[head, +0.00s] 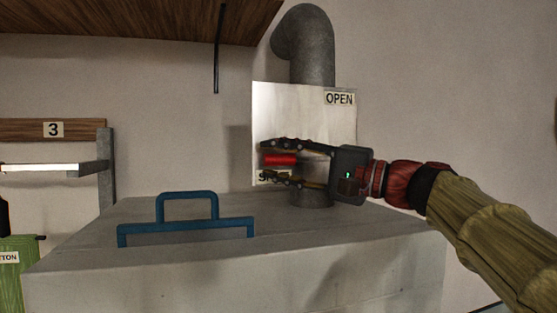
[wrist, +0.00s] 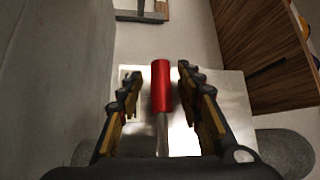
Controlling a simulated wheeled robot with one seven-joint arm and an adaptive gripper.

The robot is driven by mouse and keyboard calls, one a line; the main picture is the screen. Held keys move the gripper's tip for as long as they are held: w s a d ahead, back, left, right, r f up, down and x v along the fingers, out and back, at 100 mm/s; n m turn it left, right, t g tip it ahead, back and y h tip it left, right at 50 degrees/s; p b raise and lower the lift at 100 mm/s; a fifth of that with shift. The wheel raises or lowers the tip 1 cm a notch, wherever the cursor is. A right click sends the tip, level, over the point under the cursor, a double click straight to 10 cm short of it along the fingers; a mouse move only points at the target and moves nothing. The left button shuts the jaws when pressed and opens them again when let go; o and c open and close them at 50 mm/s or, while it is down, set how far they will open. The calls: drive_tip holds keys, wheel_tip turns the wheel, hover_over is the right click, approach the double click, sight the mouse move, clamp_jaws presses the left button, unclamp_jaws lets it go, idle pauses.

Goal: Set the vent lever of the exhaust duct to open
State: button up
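The vent lever has a red handle (head: 280,160) and a grey metal rod (wrist: 162,132). In the head view it points left, beside a label (head: 268,178) that is mostly hidden by my lower finger. The pale plate (head: 285,110) behind it carries an "OPEN" label (head: 340,98) at its upper right. The grey exhaust duct (head: 312,60) rises behind the plate and bends left at the top. My gripper (wrist: 160,72) is open, with one finger on each side of the red handle (wrist: 161,88). Gaps show between handle and fingers in the wrist view.
A grey hood or box (head: 160,270) with a blue bracket-shaped piece (head: 187,228) on it fills the lower part. A wooden shelf (head: 130,15) hangs above at the left. A board marked 3 (head: 53,130) and a green container (head: 12,275) are at far left.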

drive_tip(key=shift+s, duration=0.15)
drive_tip(key=shift+c, duration=1.2)
clamp_jaws()
